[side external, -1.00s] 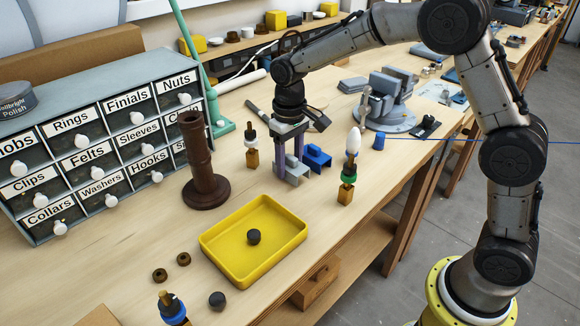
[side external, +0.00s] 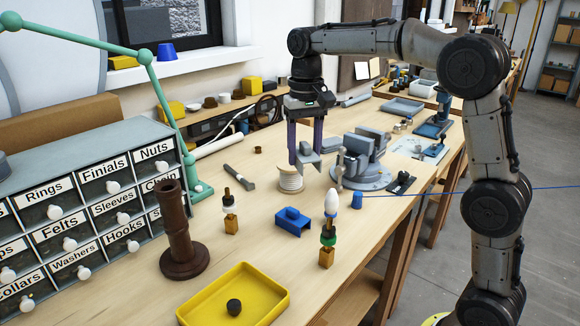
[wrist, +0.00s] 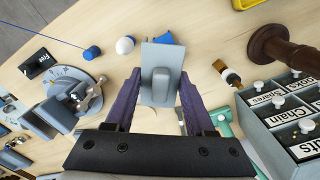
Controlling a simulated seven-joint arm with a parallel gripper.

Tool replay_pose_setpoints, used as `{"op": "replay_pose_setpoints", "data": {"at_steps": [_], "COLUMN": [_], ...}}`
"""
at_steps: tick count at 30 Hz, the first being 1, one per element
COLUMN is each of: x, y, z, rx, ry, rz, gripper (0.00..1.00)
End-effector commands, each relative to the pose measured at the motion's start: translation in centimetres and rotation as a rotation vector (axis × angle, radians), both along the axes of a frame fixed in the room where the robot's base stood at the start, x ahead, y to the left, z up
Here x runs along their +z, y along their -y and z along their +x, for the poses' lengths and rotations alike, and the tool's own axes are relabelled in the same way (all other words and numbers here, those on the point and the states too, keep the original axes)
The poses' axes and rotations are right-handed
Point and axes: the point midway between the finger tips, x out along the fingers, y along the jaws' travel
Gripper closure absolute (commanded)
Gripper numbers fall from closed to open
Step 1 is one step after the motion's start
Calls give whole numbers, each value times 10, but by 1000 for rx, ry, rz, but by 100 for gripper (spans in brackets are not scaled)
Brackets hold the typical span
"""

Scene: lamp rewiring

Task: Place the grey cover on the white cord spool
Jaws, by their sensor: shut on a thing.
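My gripper (side external: 305,153) is shut on the grey cover (side external: 309,161), a small block with flaring sides and a raised grip. In the wrist view the cover (wrist: 161,58) sits between the purple fingers of my gripper (wrist: 160,80). The cover overlaps the spool's top right there. I cannot tell whether they touch.
A blue cover (side external: 292,222) lies on the bench in front of the spool. A grey vise (side external: 362,162) stands close on the right. A lamp stack with a white bulb (side external: 331,203) and a brown column (side external: 180,235) stand nearer. A chisel-like tool (side external: 238,176) lies left.

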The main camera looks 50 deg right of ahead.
Motion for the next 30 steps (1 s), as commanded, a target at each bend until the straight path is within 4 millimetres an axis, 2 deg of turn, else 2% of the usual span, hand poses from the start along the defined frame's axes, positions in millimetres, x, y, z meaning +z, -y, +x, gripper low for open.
{"op": "replay_pose_setpoints", "data": {"at_steps": [1, 6, 12, 14, 26, 30], "x": [11, 32, 33, 30, -6, -31], "y": [20, 65, 87, 90, 113, 119], "z": [-3, -13, -14, -7, 68, 87], "rx": [-70, -199, -247, -249, -246, -246], "ry": [4, 1, -2, -2, -2, -3], "rz": [0, 0, 0, 0, 0, 1], "gripper": [100, 100, 100, 100, 100, 100]}}
